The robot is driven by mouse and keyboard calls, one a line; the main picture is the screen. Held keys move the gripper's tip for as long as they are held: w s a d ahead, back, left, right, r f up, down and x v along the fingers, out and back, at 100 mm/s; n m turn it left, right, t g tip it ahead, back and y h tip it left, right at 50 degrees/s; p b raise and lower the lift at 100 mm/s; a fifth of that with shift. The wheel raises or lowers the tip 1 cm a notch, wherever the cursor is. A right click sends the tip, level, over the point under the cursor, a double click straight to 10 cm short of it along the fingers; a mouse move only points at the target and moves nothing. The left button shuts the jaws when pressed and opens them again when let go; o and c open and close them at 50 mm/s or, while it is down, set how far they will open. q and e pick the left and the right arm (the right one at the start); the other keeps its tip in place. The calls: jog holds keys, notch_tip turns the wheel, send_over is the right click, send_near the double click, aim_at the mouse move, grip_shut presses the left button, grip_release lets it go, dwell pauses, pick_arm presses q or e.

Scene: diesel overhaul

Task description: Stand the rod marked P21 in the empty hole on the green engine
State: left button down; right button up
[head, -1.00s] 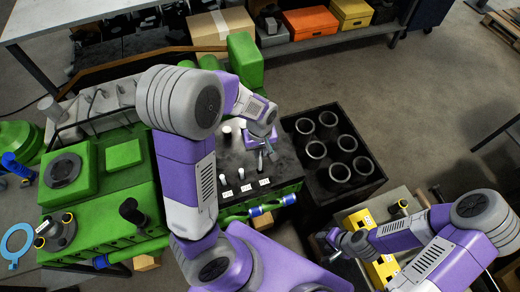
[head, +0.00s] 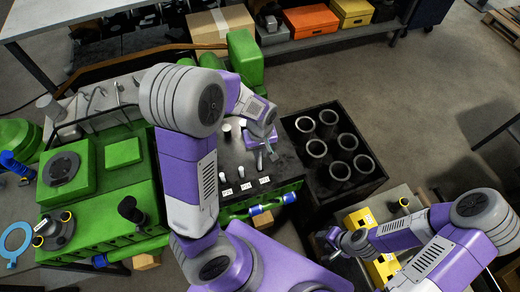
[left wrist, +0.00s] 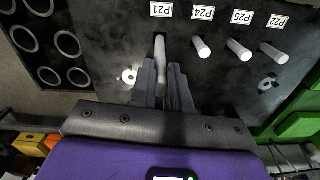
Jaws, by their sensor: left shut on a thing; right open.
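The rod marked P21 (left wrist: 160,52) is a slim grey rod beside its white P21 label (left wrist: 161,10) on the dark top of the green engine. My left gripper (left wrist: 161,80) is shut on it; it also shows over the engine's right part in the head view (head: 261,160). I cannot tell whether the rod's lower end is in a hole. My right gripper (head: 329,238) is open, low at the right, away from the rods.
White rods at labels P24 (left wrist: 201,47), P25 (left wrist: 238,49) and P22 (left wrist: 274,53) stand close beside P21. A black crate of ringed cylinders (head: 375,180) stands right of the engine. A yellow box (head: 380,268) lies near my right arm.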

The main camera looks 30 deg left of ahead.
aim_at(260, 164)
pick_arm(q)
jog(key=shift+f+b, duration=3.25)
jog(key=shift+f, duration=1.2)
jog(key=c, duration=1)
grip_release()
notch_tip(260, 164, up, 8)
jog(key=p, duration=0.3)
jog(key=shift+f, duration=0.2)
